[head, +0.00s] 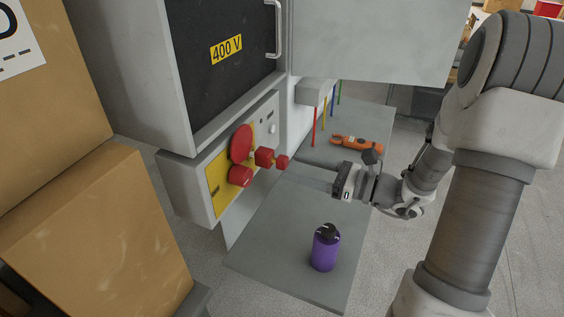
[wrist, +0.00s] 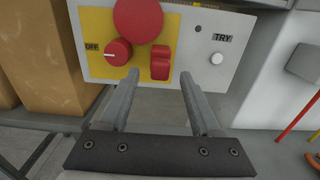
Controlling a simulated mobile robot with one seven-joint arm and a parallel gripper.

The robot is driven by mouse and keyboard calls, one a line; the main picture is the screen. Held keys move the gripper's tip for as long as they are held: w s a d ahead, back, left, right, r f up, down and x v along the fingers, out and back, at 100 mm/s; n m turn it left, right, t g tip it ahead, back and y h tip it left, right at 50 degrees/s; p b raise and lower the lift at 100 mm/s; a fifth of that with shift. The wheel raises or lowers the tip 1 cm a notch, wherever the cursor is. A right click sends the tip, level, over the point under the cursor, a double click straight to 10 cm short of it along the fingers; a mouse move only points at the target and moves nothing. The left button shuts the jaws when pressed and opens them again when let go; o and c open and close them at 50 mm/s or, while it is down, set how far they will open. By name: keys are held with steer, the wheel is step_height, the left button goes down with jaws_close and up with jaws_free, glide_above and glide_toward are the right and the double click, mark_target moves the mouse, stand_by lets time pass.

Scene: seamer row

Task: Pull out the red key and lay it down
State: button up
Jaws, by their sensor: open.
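The red key (head: 282,162) sticks out of the yellow plate on the grey control panel (head: 262,122), to the right of a red rotary knob (head: 240,175). In the wrist view the key (wrist: 160,67) stands upright below the red mushroom button (wrist: 138,17), and the knob (wrist: 118,52) is beside the word OFF. My gripper (wrist: 160,76) is open and empty. Its fingers point at the panel, one tip on each side of the key's lower end in the picture. I cannot tell whether either finger touches it. A grey shelf (head: 290,245) extends below the panel.
A purple bottle (head: 325,248) stands on the shelf's near part. An orange tool (head: 357,142) lies farther back, near hanging coloured rods (head: 324,112). Cardboard boxes (head: 90,235) stand at left. A white TRY button (wrist: 216,58) is right of the key. Shelf space left of the bottle is clear.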

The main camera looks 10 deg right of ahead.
mark_target(287, 164)
steer(key=shift+x, duration=1.75)
steer(key=shift+p, duration=0.3)
jaws_close()
stand_by(1.0)
steer(key=shift+p+v, duration=0.5)
steer(key=shift+v, duration=2.55)
